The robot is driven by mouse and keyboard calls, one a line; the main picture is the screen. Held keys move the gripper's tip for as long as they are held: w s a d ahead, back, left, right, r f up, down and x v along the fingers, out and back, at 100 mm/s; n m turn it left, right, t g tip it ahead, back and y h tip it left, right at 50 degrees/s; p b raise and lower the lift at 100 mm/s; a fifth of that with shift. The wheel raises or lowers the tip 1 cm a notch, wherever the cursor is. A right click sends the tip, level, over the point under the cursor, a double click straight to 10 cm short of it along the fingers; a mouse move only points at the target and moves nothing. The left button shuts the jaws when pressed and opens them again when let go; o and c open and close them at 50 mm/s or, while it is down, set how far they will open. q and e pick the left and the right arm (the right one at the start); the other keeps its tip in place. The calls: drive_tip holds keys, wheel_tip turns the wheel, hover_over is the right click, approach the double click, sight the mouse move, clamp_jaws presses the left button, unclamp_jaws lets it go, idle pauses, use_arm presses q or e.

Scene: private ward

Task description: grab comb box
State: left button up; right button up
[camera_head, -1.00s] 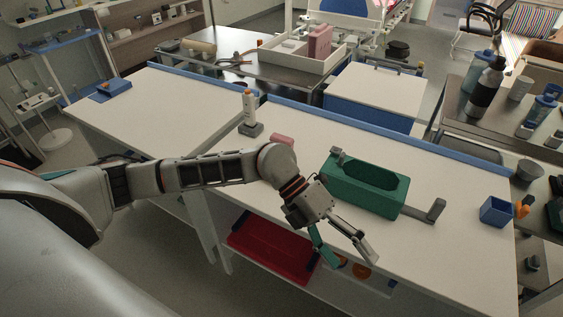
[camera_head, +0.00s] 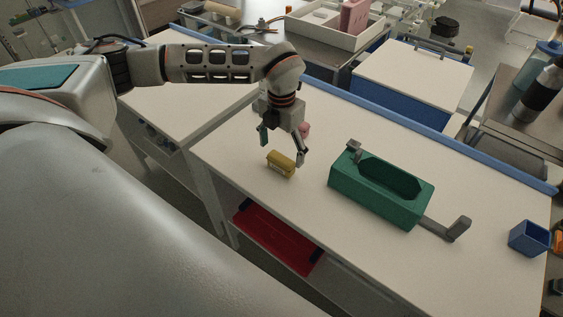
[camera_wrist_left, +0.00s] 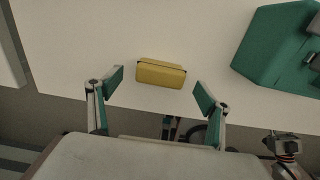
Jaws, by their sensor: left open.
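A small yellow box (camera_head: 281,164), which I take to be the comb box, lies on the white table near its front edge. My left gripper (camera_head: 282,146) is open and points down just above and behind it in the head view. In the left wrist view the yellow box (camera_wrist_left: 161,74) lies beyond and between the two spread fingertips of the left gripper (camera_wrist_left: 159,87). The fingers do not touch it.
A green basin-like holder (camera_head: 385,190) with a grey handle stands to the right of the yellow box. A blue cup (camera_head: 528,238) stands at the far right. A red tray (camera_head: 272,238) is on the shelf below.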

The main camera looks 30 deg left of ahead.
sight(281, 158)
use_arm(q)
drive_tip(key=shift+s+f, duration=0.15)
drive_tip(key=shift+f, duration=2.1)
drive_tip(key=c, duration=1.2)
drive_tip(key=shift+r, duration=0.2)
